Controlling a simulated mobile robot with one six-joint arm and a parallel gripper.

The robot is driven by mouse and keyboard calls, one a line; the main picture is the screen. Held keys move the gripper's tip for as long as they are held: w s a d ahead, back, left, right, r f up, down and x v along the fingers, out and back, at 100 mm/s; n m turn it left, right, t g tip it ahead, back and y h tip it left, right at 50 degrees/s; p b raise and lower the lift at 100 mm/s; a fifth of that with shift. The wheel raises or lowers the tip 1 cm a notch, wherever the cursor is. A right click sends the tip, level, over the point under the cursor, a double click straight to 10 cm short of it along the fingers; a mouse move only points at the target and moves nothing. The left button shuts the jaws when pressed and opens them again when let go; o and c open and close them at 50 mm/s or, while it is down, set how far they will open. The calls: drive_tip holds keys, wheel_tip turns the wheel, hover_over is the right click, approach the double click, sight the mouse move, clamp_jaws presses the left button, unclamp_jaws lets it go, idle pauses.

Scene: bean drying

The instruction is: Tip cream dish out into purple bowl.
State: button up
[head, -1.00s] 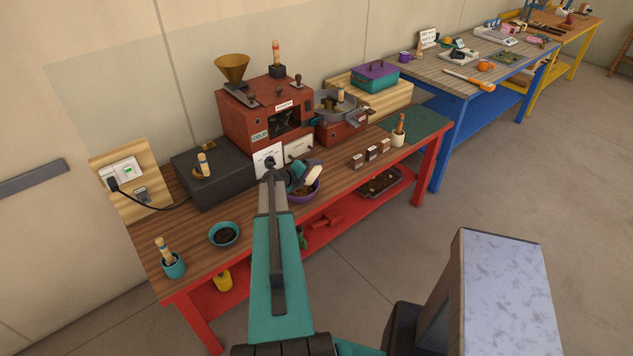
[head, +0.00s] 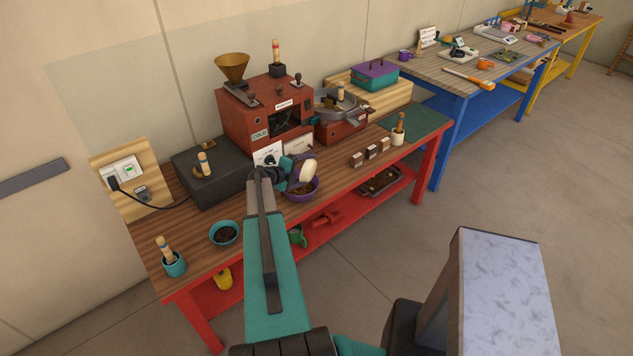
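The cream dish (head: 308,170) is held tilted above the purple bowl (head: 302,195), its pale outer side facing me. My gripper (head: 290,167) is at the left side of the dish and appears shut on it; the fingertips are small and partly hidden. The purple bowl stands on the wooden top of the red bench, and dark brown contents show inside it. The inside of the dish is turned out of sight, so I cannot tell whether anything is left in it.
A teal bowl (head: 223,233) with dark contents stands at the left of the bench. The red machine (head: 265,115) stands behind the purple bowl. Several small boxes (head: 371,152) and a cream pot (head: 397,138) stand to the right. Bench top between the bowls is partly hidden by my arm.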

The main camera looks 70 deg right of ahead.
sight(311, 173)
drive_tip(key=shift+s+a+m+t+b, duration=0.15)
drive_tip(key=shift+s+m+t+b, duration=0.15)
drive_tip(key=shift+s+m, duration=0.1)
idle(1.6)
drive_tip(key=shift+s+r+m+t, duration=0.4)
drive_tip(key=shift+s+m+t, duration=0.25)
drive_tip(key=shift+m+t, duration=0.25)
drive_tip(key=shift+w, duration=0.1)
drive_tip(key=shift+s+f+m+t, duration=0.5)
drive_tip(key=shift+s+m+t, duration=0.1)
drive_tip(key=shift+m+t, duration=0.35)
